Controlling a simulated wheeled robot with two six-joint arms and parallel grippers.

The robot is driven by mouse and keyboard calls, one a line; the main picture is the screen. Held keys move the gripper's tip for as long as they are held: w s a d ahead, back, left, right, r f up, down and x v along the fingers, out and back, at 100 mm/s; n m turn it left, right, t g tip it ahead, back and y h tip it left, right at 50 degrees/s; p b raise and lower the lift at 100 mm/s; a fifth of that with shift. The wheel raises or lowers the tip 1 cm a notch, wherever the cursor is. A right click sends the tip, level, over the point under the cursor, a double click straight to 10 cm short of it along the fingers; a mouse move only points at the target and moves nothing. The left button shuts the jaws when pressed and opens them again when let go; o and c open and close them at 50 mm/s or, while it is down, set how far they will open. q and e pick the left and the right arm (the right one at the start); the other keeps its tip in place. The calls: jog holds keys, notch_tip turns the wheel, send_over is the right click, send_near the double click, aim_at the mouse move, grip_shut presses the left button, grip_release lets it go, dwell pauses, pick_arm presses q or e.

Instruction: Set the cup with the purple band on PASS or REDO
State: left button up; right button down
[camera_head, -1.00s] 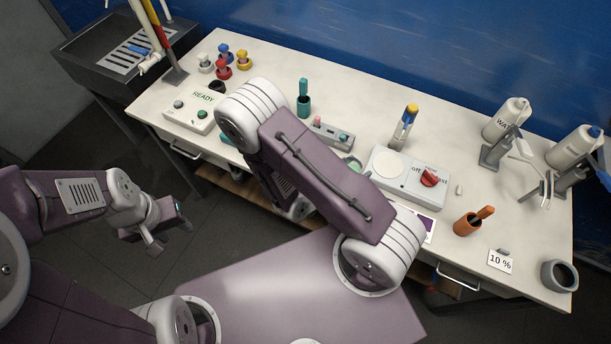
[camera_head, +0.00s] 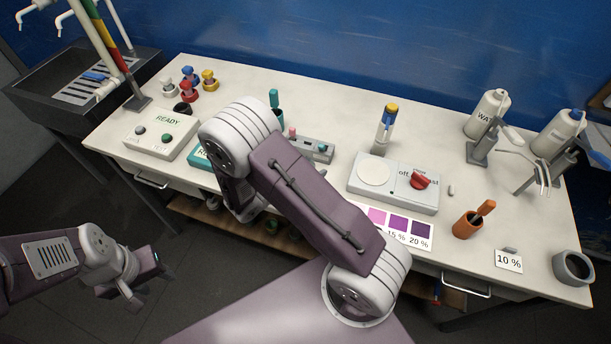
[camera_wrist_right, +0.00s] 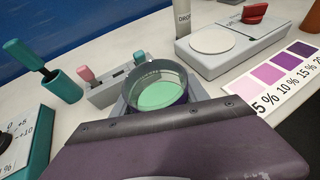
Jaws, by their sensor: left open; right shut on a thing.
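A round clear cup with a dark band near its rim and pale green contents (camera_wrist_right: 157,88) is upright in the right wrist view. Whether the band is purple is hard to tell. My right gripper (camera_wrist_right: 157,100) is shut on it, with grey finger parts at its sides; the arm hides both in the head view. My left gripper (camera_head: 148,278) is open and empty, off the table at the front left. A teal-edged board (camera_head: 200,157) is mostly hidden by my right arm; I cannot read PASS or REDO on it.
A grey electrode box (camera_head: 318,150) and a teal holder (camera_head: 277,117) stand behind my right arm. A white switch unit (camera_head: 405,190) and purple swatch card (camera_head: 410,232) lie to its right. The READY box (camera_head: 160,130) is at left, an orange holder (camera_head: 467,224) at right.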

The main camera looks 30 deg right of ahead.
jog(key=shift+w+a+f, duration=0.25)
jog(key=shift+w+f, duration=0.4)
jog(key=shift+w, duration=0.25)
jog(key=shift+f, duration=2.05)
jog(key=c, duration=0.6)
grip_release()
jog(key=shift+r, duration=0.35)
jog(key=b+v, duration=0.1)
jog(key=v, duration=1.1)
jog(key=shift+f, duration=0.2)
